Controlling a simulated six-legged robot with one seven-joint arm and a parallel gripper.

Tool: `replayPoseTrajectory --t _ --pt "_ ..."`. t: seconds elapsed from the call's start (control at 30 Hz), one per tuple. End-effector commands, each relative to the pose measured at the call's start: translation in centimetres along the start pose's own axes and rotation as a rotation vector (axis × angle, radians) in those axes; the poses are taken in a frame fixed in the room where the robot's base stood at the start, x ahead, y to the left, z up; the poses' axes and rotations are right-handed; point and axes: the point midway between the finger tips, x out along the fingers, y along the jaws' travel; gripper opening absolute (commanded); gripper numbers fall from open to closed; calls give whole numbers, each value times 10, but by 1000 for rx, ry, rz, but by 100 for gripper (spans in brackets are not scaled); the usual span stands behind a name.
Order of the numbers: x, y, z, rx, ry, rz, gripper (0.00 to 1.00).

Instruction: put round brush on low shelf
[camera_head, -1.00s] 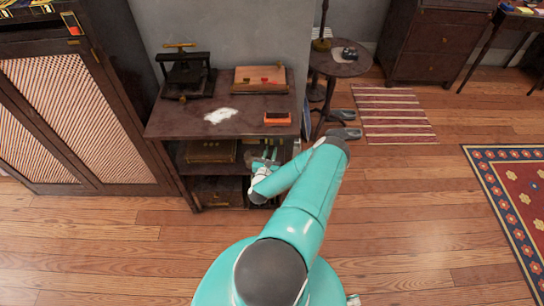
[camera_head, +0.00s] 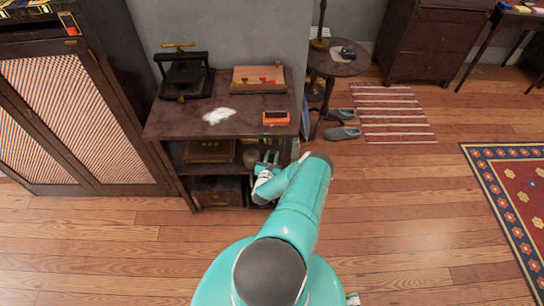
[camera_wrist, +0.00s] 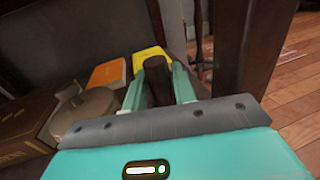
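My gripper (camera_wrist: 160,88) is at the right front of the shelf unit, reaching in below its top. It also shows in the head view (camera_head: 268,162). In the wrist view a dark brown piece fills the space between its two teal fingers. I take this piece to be the round brush (camera_wrist: 158,82); only its blunt, rounded upper part shows and the rest is hidden by the gripper. The low shelf unit (camera_head: 165,125) has a dark top and open shelves beneath, partly hidden by my arm.
A round tan pot-like thing (camera_wrist: 95,108), an orange item (camera_wrist: 108,73), a yellow item (camera_wrist: 148,60) and a brown box (camera_wrist: 25,120) lie left of and beyond my gripper. A dark post stands close on the right. An orange-edged block (camera_head: 276,118) lies on the unit's top.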

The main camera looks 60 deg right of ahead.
Motion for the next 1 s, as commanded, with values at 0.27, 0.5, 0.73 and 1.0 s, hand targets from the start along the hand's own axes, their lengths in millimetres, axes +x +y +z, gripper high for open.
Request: replayPoseTrajectory --t 0.27,0.5,0.73,1.0 --pt "0 0 1 0 -1 -1 43" --pt "-8 0 2 0 1 0 43" --pt "-53 0 2 1 3 0 43" --pt "-105 0 3 0 1 -1 43"
